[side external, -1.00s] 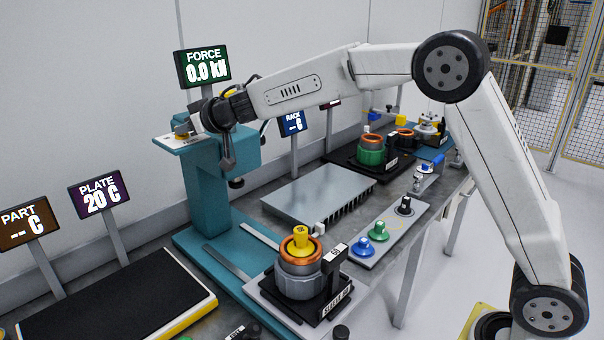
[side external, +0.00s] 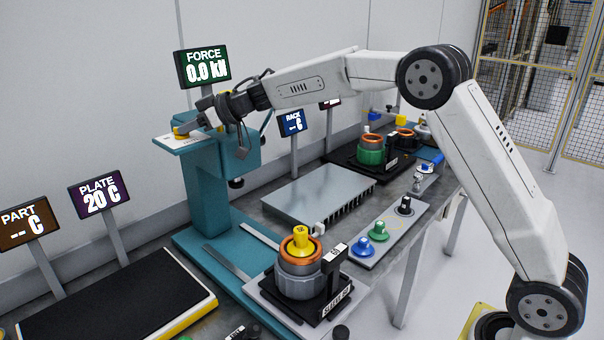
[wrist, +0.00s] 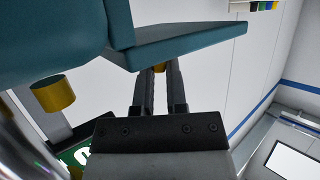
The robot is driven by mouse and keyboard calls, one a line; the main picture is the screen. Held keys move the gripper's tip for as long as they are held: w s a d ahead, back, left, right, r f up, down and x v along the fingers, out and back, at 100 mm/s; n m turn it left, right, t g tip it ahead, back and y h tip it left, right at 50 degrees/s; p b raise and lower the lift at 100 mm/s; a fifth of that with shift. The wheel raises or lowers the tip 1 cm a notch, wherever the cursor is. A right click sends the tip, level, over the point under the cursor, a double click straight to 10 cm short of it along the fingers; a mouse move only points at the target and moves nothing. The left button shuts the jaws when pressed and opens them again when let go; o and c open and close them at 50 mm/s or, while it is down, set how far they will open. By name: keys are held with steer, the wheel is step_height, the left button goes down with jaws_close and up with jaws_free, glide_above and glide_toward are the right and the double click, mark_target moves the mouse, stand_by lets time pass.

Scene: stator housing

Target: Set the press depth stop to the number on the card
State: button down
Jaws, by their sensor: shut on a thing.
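The teal press (side external: 207,195) stands at the left of the bench. The rest of the knob is hidden there. I cannot make out a number card.
The FORCE display (side external: 204,68) behind the press reads 0.0 kN. A housing with a copper ring and yellow plug (side external: 300,250) stands at the press's foot. A finned metal plate (side external: 318,192) and a knob panel (side external: 388,235) lie to the right.

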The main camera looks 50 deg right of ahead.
steer(key=shift+r+n+y, duration=0.2)
steer(key=shift+n+y, duration=0.1)
steer(key=c, duration=0.7)
jaws_free()
steer(key=shift+f, duration=0.1)
steer(key=shift+o, duration=0.2)
steer(key=shift+d, duration=0.15)
steer(key=shift+v, duration=3.85)
